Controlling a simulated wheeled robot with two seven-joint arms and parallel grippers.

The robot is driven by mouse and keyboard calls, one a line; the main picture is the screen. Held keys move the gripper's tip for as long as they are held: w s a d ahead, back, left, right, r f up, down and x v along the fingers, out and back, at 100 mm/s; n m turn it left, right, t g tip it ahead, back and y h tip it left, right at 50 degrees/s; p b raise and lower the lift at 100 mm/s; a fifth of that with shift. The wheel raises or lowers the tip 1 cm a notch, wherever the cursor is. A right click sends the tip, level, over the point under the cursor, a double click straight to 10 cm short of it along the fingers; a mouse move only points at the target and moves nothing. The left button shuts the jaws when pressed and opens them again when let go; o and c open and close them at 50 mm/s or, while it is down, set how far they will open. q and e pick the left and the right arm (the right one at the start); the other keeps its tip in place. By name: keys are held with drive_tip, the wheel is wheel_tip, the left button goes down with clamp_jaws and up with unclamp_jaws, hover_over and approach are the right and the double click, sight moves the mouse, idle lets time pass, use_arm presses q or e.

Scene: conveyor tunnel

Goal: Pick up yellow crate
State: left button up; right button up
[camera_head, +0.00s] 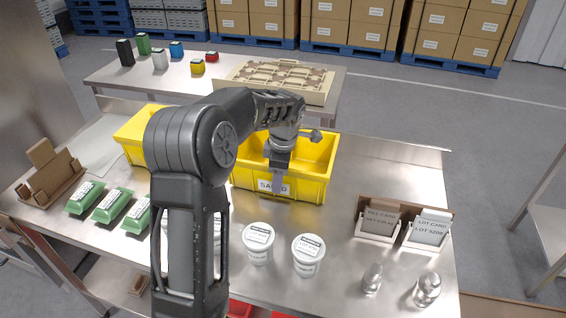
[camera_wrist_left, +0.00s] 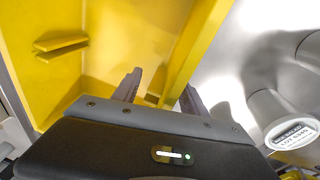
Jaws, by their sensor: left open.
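A yellow crate (camera_head: 315,178) with a white label on its front stands on the metal table, partly hidden by my left arm. A second yellow shape (camera_head: 133,137), apparently another crate, shows left of the arm. My left gripper (camera_head: 279,172) is open at the front wall of the labelled crate, pointing down. In the left wrist view, the crate's wall (camera_wrist_left: 196,45) runs between the two fingers (camera_wrist_left: 163,92), one on the inner side and one on the outer side. I cannot tell whether the fingers touch the wall. My right gripper is not in view.
White tubs (camera_head: 308,255) stand in front of the crate. Green packs (camera_head: 112,205) lie at left, card holders (camera_head: 380,222) and small metal pieces (camera_head: 427,290) at right. A back table (camera_head: 222,85) holds small coloured containers.

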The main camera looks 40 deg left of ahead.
use_arm(q)
drive_tip(key=shift+c, duration=0.5)
clamp_jaws()
idle(0.8)
